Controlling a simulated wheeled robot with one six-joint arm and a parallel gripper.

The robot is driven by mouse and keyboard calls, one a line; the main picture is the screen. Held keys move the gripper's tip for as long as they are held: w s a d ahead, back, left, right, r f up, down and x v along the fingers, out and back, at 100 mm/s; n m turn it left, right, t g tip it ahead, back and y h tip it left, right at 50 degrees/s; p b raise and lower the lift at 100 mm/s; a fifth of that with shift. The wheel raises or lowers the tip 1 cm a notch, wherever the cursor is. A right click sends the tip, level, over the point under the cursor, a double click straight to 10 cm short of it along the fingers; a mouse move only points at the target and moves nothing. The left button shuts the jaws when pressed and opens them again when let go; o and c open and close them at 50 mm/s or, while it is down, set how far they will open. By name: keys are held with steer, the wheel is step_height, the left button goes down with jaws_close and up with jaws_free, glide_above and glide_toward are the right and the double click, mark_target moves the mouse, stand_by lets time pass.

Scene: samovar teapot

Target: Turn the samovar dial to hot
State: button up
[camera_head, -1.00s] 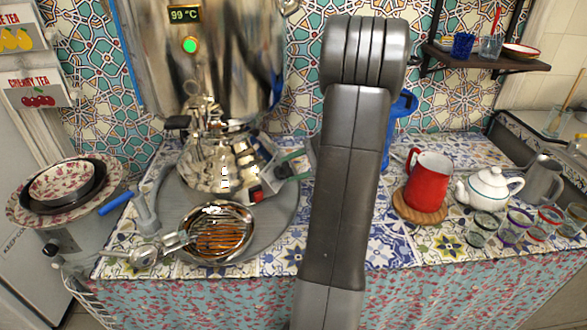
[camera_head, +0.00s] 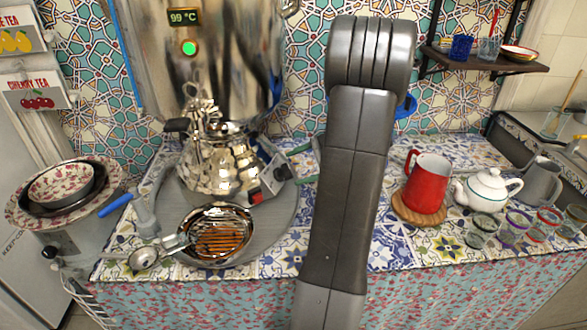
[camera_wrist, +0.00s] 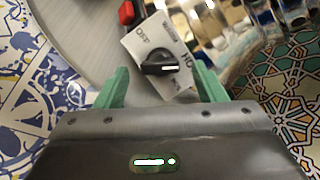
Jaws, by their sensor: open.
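The samovar (camera_head: 215,55) is a large shiny metal urn at the back left, with a 99 °C display and a green light. A light dial panel (camera_head: 268,180) sits low in front of it, beside a red switch. In the wrist view the black dial (camera_wrist: 156,65) has a white mark pointing right, close to the partly covered "HO" lettering. "OFF" is at the panel's upper left. My gripper (camera_wrist: 158,72) is open, its green fingers on either side of the dial; contact cannot be told. The gripper also shows in the head view (camera_head: 303,165), partly hidden by my arm.
A red jug (camera_head: 427,185), a white teapot (camera_head: 487,187) and several glasses stand right. Stacked bowls (camera_head: 62,185) are at left.

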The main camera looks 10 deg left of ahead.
mark_target(282, 173)
steer(key=v, duration=1.1)
steer(key=shift+d+p, duration=0.25)
steer(key=shift+p, duration=0.2)
steer(key=shift+r, duration=0.15)
steer(key=b+x, duration=0.1)
steer(key=x, duration=1.3)
